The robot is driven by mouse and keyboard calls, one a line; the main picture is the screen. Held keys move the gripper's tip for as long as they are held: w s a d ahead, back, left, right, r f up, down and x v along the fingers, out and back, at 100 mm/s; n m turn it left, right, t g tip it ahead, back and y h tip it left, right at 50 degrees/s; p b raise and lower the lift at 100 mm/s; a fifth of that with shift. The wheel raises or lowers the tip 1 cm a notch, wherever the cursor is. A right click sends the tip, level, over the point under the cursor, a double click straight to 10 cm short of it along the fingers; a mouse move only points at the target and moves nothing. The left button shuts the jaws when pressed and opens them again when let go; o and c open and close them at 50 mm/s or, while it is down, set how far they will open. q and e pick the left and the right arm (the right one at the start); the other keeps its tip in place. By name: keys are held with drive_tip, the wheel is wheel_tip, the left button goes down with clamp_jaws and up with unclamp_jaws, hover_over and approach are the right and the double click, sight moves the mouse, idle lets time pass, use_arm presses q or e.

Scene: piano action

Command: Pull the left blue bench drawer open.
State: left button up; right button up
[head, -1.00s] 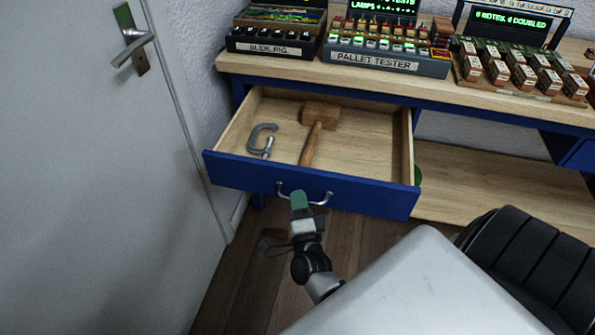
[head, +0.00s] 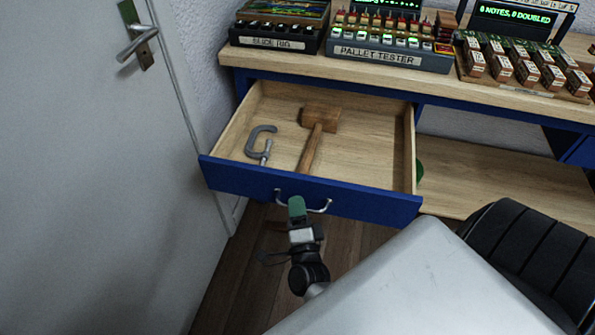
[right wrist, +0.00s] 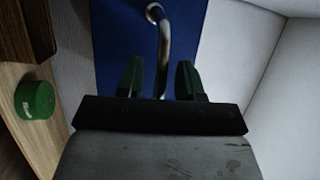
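The left blue bench drawer (head: 365,200) stands well open in the head view, its pale wooden inside showing. A wooden mallet (head: 318,128) and a grey C-clamp (head: 258,142) lie in it. Its curved metal handle (head: 323,208) is on the blue front. My right gripper (head: 297,206) is at the handle, its green fingers in front of the drawer face. In the right wrist view the fingers (right wrist: 159,80) are spread, with the handle bar (right wrist: 163,40) running between them and visible gaps at both sides. My left gripper is not in view.
A white door (head: 90,200) with a lever handle is close at the left. The bench top holds a slide rig (head: 277,41), a pallet tester (head: 385,55) and several small blocks. A black padded seat (head: 530,250) is at the right. A green round thing (right wrist: 36,99) is beside the drawer.

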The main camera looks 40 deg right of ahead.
drive_tip(key=shift+s+a+f, duration=0.15)
drive_tip(key=shift+s, duration=0.15)
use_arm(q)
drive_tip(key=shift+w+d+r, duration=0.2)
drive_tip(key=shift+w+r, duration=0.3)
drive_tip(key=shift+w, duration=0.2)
use_arm(e)
drive_tip(key=v, duration=0.6)
drive_tip(key=shift+s+a, duration=0.2)
drive_tip(key=shift+s, duration=0.15)
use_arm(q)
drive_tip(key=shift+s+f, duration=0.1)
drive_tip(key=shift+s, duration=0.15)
use_arm(e)
drive_tip(key=shift+f, duration=0.1)
